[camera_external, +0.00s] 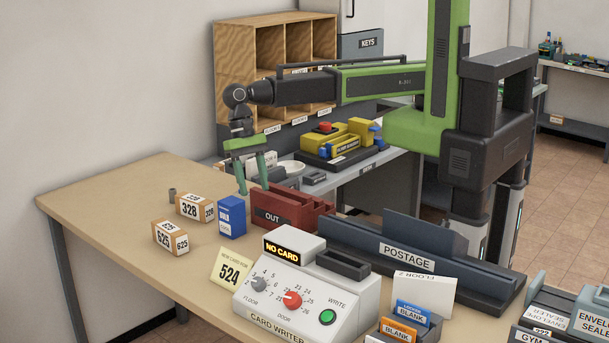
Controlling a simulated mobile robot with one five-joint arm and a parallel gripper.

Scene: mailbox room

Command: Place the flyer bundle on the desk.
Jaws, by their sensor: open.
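My gripper (252,188) points down with its two green fingers apart and nothing visible between them. It hangs at the back of the desk (110,200), just behind and above the red OUT tray (290,207). A small blue block (231,219) with white lettering stands on the desk to the left of the tray, in front of and below the fingers. Its lettering is too small to read surely. No item is clearly marked as the flyer bundle, and I cannot tell whether this blue block is it.
Boxes marked 328 (190,209) and 625 (165,238) sit left of the blue block. A card writer (290,295), a 524 card (231,270) and the POSTAGE unit (400,250) fill the front right. Wooden pigeonholes (232,70) stand behind. The desk's left end is clear.

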